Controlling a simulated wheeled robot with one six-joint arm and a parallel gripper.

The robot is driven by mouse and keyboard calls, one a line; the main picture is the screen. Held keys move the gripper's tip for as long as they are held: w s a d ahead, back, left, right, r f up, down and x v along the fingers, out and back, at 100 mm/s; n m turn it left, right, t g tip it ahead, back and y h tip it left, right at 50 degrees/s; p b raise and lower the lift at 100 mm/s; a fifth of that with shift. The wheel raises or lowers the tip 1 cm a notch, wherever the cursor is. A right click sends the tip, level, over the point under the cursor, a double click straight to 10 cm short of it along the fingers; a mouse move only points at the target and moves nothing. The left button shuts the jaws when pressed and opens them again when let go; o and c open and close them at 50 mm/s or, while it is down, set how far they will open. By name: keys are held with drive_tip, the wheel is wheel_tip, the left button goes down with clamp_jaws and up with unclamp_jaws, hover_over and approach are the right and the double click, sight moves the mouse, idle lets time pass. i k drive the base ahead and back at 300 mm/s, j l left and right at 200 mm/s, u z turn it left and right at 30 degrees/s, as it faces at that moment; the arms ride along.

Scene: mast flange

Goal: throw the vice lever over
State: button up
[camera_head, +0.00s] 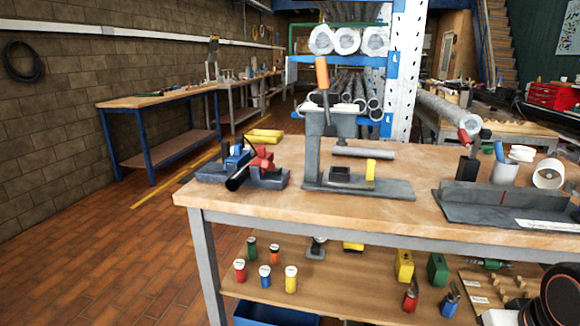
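A grey metal fixture (322,150) stands on a flat base plate on the wooden workbench. A lever with an orange grip (321,74) rises nearly upright from its top, leaning slightly left. I take this to be the vice lever. Below it, a grey horizontal bar (363,153) sticks out to the right, and a small yellow block (370,170) stands on the base. Left of the fixture are small blue (237,158) and red (262,162) vice-like parts with a black cylinder in front. My gripper is not visible; only part of my arm shows at the lower right.
The workbench (340,213) has bare room along its front edge. A grey angled plate (500,205), a cup and white rolls occupy its right side. The lower shelf (340,270) holds several coloured cans and tools. Pipe racks stand behind.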

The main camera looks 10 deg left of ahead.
sight(267, 166)
drive_tip(key=u, duration=0.85)
